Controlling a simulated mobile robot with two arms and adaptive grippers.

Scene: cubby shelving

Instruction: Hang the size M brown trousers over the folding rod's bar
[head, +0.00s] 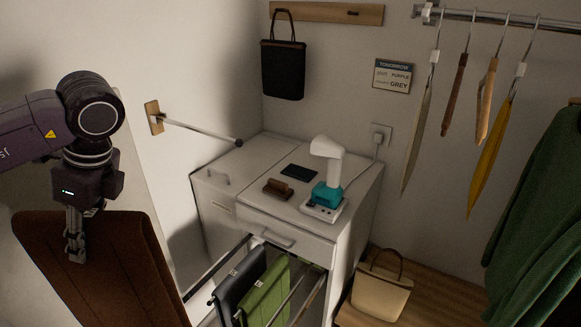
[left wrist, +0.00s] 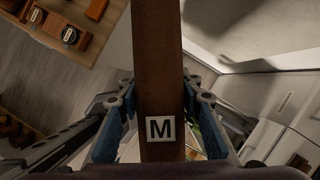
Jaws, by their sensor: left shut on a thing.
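The brown trousers (head: 105,270) hang from my left gripper (head: 76,250) at the lower left of the head view. That gripper is shut on them. In the left wrist view the brown trousers (left wrist: 158,70) run between the fingers (left wrist: 158,110), and a white label with M (left wrist: 160,129) shows on them. The folding rod's bar (head: 200,132) sticks out from a wooden wall plate (head: 154,117), with a dark knob at its free end. The bar is bare, and the trousers are lower and to its left in the head view. My right gripper is not in view.
A white cabinet (head: 335,235) stands below and right of the bar, with a steamer (head: 327,165), a brush (head: 278,188) and a dark flat item on top. Dark and green trousers (head: 265,298) hang on its pull-out rack. A black bag (head: 283,70) hangs behind.

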